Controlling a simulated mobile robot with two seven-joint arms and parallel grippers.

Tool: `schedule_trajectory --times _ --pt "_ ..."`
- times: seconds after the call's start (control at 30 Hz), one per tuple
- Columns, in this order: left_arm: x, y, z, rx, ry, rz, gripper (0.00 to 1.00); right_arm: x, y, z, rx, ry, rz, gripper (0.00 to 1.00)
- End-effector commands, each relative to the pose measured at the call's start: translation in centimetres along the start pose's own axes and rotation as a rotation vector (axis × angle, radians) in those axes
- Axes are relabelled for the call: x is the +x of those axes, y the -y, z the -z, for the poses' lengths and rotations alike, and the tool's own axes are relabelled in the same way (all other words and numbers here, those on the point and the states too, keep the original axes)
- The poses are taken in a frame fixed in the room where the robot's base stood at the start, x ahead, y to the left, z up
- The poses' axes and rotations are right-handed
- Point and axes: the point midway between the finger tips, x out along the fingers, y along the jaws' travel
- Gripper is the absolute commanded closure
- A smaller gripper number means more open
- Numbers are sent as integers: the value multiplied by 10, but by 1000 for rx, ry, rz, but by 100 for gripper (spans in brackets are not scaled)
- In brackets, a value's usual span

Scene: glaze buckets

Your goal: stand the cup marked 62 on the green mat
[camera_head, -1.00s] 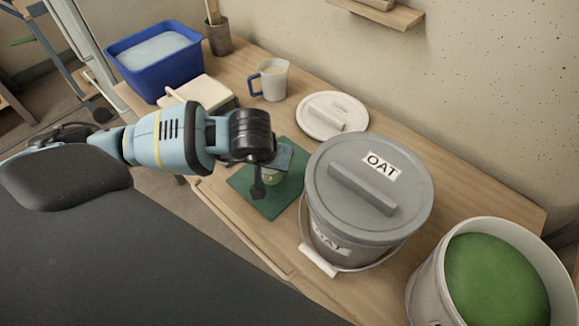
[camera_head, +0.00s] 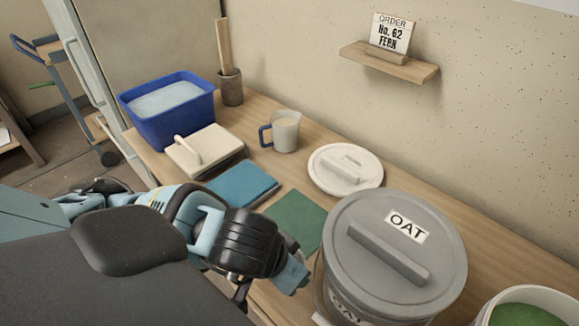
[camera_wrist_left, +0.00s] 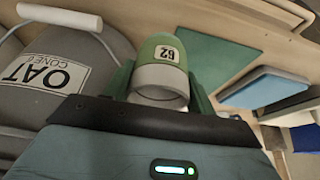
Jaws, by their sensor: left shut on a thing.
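My left gripper (camera_head: 288,272) is in front of the green mat (camera_head: 297,218), near the table's front edge. In the left wrist view its fingers (camera_wrist_left: 162,82) are shut on a green and pale cup (camera_wrist_left: 163,58) with a label marked 62, upside down in that picture. The cup is hidden in the head view. The green mat (camera_wrist_left: 214,55) shows beside the cup in the wrist view, with nothing seen standing on it. I cannot tell the cup's height above the table. My right gripper is not in view.
A lidded grey OAT bucket (camera_head: 395,255) stands close right of my left gripper. A blue pad (camera_head: 240,184) lies left of the mat. A jug (camera_head: 285,131), a pale lid (camera_head: 345,168) and a blue tub (camera_head: 168,108) stand behind. A shelf card (camera_head: 391,35) reads "ORDER No. 62 FERN".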

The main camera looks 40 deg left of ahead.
Motion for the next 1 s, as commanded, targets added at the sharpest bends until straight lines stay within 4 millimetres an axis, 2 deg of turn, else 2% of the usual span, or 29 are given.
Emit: schedule_trajectory --times 0.03,0.13,0.37,0.5,0.6,0.8,1.0 --pt "8 6 2 -3 0 2 72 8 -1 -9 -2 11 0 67" --pt "14 14 10 -3 0 1 72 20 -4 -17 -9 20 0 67" --pt "21 28 23 -2 0 -1 72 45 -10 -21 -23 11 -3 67" --pt "32 50 41 -5 1 3 72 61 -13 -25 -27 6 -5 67" --pt "35 66 57 -6 2 3 72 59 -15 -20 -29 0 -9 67" --pt "49 92 82 -4 1 0 72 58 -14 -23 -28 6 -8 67" --pt "55 103 92 -1 0 -1 72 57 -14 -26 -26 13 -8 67"
